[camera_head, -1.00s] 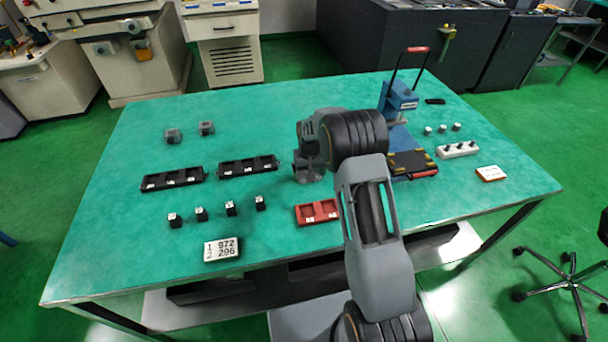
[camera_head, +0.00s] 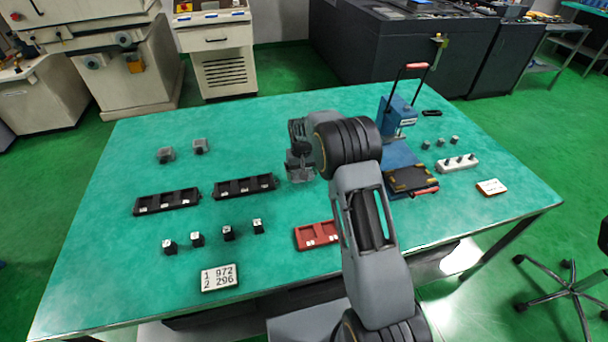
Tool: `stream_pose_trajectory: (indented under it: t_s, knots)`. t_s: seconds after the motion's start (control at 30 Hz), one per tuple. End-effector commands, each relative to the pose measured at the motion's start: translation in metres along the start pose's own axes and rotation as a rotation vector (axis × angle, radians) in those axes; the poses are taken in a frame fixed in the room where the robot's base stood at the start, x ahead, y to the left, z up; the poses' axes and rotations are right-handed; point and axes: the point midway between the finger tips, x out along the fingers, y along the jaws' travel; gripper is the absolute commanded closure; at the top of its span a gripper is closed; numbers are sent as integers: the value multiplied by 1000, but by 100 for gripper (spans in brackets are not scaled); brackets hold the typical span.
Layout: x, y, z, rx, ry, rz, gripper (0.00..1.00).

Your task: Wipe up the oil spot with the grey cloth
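My gripper (camera_head: 300,166) hangs over the green table (camera_head: 270,118), right of the black trays and left of the blue press. My own wrist and arm partly cover it from this view. Its fingers are small and dark here, and I cannot tell whether they are open or shut. Something grey shows at the fingers, but I cannot tell whether it is cloth or part of the gripper. I see no clear grey cloth and no clear oil spot; my arm hides part of the tabletop.
Two black trays (camera_head: 167,202) (camera_head: 245,187), several small dark blocks (camera_head: 197,240) and a number plate (camera_head: 219,277) lie left. A red tray (camera_head: 317,234) lies near the front. A blue press (camera_head: 398,118) and a white strip (camera_head: 457,163) stand right. The back middle is clear.

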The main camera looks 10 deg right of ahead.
Motion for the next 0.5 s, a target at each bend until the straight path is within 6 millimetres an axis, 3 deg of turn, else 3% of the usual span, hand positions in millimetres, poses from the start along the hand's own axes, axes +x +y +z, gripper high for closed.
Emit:
stream_pose_trajectory:
  t_s: [0.5]
  knots:
    - [-48,1,0,2,1,0,36]
